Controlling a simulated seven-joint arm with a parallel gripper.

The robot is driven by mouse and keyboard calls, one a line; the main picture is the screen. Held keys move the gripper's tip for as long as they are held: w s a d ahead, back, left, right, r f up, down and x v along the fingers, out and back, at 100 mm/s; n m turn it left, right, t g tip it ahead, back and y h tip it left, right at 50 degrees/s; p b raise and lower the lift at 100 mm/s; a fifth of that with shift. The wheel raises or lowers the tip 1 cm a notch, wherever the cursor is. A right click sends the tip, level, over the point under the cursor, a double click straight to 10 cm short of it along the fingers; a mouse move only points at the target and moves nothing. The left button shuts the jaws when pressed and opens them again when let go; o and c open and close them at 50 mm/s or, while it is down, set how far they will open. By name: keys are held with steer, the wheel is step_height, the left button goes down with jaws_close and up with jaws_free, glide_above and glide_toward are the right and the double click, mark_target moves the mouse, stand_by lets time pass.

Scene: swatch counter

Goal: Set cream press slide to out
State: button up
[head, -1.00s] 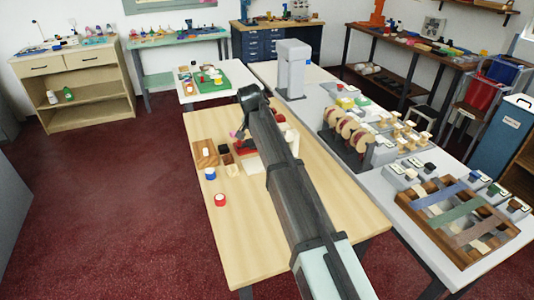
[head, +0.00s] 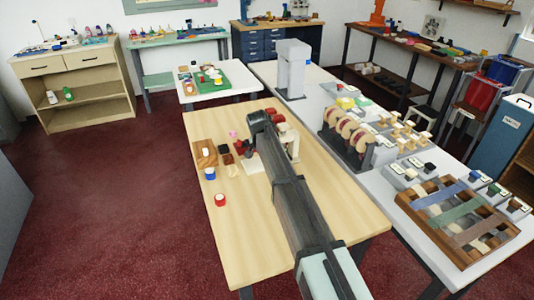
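A cream upright piece (head: 290,140), which looks like the cream press, stands on the wooden table (head: 330,215) just right of my arm. My arm hides part of it, and I cannot make out its slide or its setting. My gripper (head: 250,141) is low over the table beside the red piece, mostly hidden by my own wrist. I cannot see its fingers well enough to tell open from shut, or whether it touches anything.
A grey counter with spools (head: 346,135) runs along the right. The table's front is clear.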

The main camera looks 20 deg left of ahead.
jaws_close()
stand_by(0.4)
